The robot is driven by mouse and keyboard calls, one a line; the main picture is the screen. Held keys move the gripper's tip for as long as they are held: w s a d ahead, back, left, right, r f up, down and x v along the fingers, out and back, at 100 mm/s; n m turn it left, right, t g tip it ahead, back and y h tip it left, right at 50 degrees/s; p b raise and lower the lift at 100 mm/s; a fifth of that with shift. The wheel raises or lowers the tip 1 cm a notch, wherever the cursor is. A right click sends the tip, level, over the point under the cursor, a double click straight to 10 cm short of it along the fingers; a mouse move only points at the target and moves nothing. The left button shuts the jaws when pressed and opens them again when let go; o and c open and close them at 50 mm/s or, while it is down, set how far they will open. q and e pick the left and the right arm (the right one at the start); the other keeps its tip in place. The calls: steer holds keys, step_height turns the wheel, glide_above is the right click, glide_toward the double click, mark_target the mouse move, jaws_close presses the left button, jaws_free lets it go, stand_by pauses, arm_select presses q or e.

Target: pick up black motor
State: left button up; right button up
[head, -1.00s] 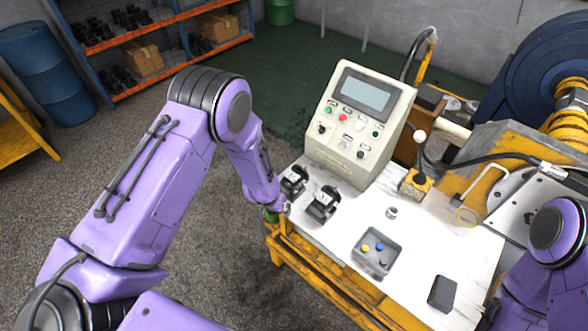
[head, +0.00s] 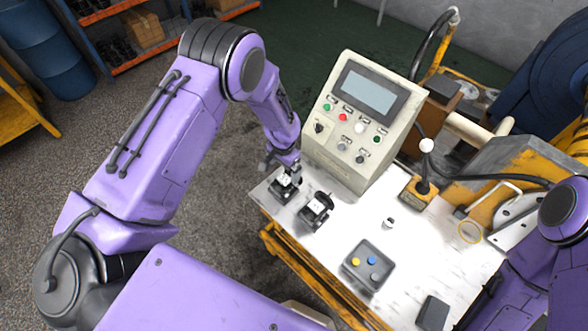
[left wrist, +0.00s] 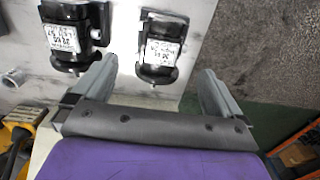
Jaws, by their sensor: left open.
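Two black motors with white labels sit on the white tabletop. One black motor (head: 284,188) is at the table's left corner, and the other black motor (head: 317,210) is just right of it. My left gripper (head: 287,168) is over the corner motor. In the left wrist view the jaws (left wrist: 158,68) are open and empty. The corner motor (left wrist: 160,48) lies ahead of the gap between the fingers, and the second motor (left wrist: 72,35) is to the left, outside the gap. My right arm shows at the right edge of the head view, but its gripper cannot be made out.
A control box (head: 359,115) with a screen stands close behind the motors. A grey button tray (head: 367,268), a small metal part (head: 389,223), a dark block (head: 433,313) and a joystick on a yellow base (head: 418,191) are on the table (head: 335,245). Shelves stand at the back left.

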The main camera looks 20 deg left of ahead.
mark_target(286, 177)
arm_select(q)
steer(key=shift+w, duration=0.25)
steer(key=f+b, duration=0.2)
steer(key=f, duration=0.1)
steer(key=f+b, duration=0.1)
steer(key=f, duration=0.1)
steer(key=shift+s+f+b, duration=0.1)
steer(key=shift+s+b, duration=0.2)
steer(key=shift+b, duration=0.05)
arm_select(e)
step_height(286, 177, down, 4)
steer(key=shift+s+r, duration=0.15)
steer(key=shift+r, duration=0.1)
arm_select(q)
steer(key=f+b, duration=0.2)
steer(key=w+f+b, duration=0.1)
steer(key=f+b, duration=0.1)
steer(key=f, duration=0.1)
steer(key=shift+w+f+b, duration=0.15)
steer(key=shift+b, duration=0.25)
arm_select(e)
step_height(286, 177, down, 5)
steer(key=shift+r, duration=0.1)
steer(key=shift+w+r, duration=0.15)
steer(key=shift+w, duration=0.05)
arm_select(q)
steer(key=c, duration=1.4)
steer(key=shift+w+r, duration=0.15)
steer(key=shift+r, duration=0.05)
steer(key=shift+c, duration=0.2)
